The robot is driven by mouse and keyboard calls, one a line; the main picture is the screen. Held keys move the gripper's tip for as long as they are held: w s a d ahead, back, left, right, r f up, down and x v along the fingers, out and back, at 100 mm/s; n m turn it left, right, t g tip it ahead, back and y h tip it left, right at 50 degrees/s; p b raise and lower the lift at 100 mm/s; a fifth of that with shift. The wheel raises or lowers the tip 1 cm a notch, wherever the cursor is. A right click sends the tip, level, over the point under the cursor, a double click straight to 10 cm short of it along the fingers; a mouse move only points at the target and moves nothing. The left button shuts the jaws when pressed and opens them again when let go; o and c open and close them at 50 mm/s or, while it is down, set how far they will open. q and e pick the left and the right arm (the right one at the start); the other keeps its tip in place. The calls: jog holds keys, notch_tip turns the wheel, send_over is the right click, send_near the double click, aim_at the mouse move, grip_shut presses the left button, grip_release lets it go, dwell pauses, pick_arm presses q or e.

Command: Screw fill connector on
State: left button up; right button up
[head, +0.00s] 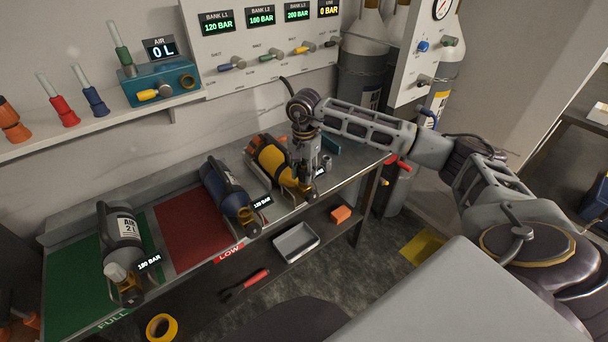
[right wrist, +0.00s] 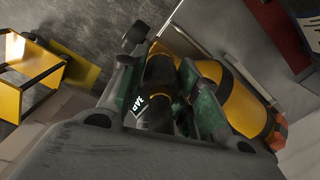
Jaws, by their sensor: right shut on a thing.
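The yellow cylinder (head: 268,158) lies in a cradle at the right end of the bench, its valve end towards me. My right gripper (head: 303,190) points down at that valve end and hides much of it. In the right wrist view the gripper (right wrist: 160,100) is shut on a dark fitting (right wrist: 158,88) that looks like the fill connector, in line with the yellow cylinder (right wrist: 235,88). Whether its thread is engaged cannot be told. A small pressure label beside it is only partly readable. My left gripper is not in view.
A blue cylinder (head: 224,187) lies on the red LOW mat (head: 185,225), and a grey cylinder (head: 121,235) on the green FULL mat (head: 70,295). The valve panel (head: 270,45) is behind the bench. A grey tray (head: 296,242) stands on the lower shelf.

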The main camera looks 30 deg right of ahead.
jog(key=shift+m, duration=3.8)
jog(key=shift+m+p, duration=0.3)
jog(key=shift+m, duration=3.6)
jog(key=shift+m+p, duration=0.6)
jog(key=shift+m, duration=2.1)
jog(key=shift+m+p, duration=0.45)
jog(key=shift+m, duration=2.15)
jog(key=o, duration=1.2)
jog(key=shift+f, duration=0.1)
